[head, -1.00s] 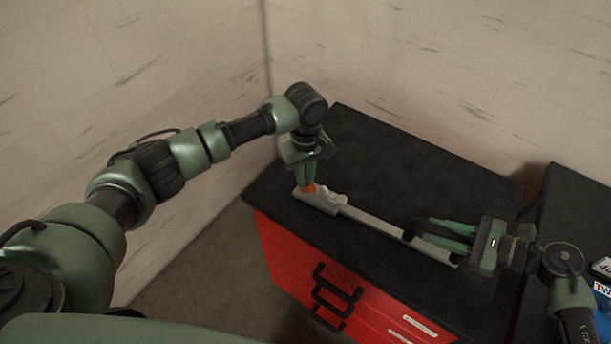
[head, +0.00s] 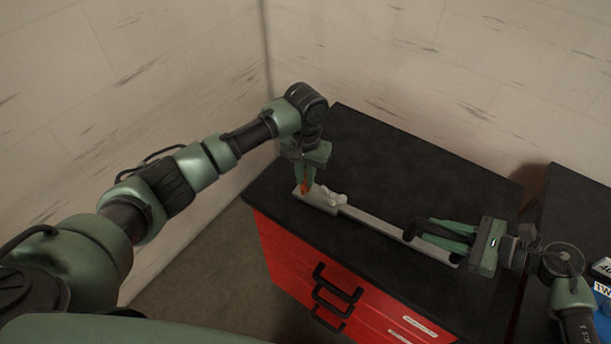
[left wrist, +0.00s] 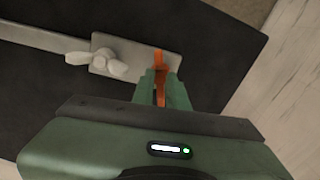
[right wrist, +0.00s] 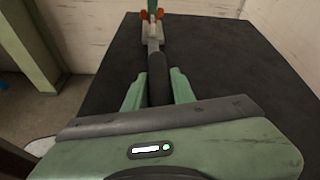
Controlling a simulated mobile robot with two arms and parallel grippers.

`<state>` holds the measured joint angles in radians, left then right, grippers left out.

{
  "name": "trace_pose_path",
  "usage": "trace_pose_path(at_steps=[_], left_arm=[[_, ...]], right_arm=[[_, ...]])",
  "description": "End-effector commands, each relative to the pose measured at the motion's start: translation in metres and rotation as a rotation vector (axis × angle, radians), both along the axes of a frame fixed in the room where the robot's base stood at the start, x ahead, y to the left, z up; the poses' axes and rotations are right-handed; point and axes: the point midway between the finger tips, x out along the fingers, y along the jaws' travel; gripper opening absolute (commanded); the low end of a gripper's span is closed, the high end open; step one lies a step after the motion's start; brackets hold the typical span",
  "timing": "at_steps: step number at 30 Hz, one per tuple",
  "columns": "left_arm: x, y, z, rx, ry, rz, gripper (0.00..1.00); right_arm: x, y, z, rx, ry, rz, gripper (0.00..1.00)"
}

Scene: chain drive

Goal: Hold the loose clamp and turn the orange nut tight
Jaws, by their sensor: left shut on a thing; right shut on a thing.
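The clamp (head: 375,222) is a long pale grey bar lying on the black worktop, with a wider flat end at the left and a dark handle (right wrist: 158,78) at the right. The orange nut (head: 304,187) stands on the wide end and looks winged; it also shows in the left wrist view (left wrist: 160,62). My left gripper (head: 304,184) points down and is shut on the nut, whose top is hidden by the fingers. My right gripper (head: 425,228) lies low over the bar's right end and is shut on the dark handle, seen between its fingers in the right wrist view.
A pale winged knob (head: 335,198) sits beside the nut on the wide end. The black worktop (head: 400,165) behind the bar is clear. Red drawers (head: 290,256) with black handles are below its front edge. A blue item (head: 602,298) stands at the far right.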

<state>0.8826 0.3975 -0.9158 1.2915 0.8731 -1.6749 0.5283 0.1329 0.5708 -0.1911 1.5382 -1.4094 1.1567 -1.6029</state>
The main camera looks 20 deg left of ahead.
Motion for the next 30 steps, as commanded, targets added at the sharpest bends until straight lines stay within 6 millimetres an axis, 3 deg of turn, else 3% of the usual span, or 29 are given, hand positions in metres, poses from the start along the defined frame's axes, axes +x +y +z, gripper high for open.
trace_pose_path(at_steps=[30], left_arm=[[0.0008, -0.0004, 0.0015, -0.001, -0.003, -0.965, 0.00]], right_arm=[[-0.0001, -0.0010, -0.0013, -0.005, 0.001, -0.001, 0.00]])
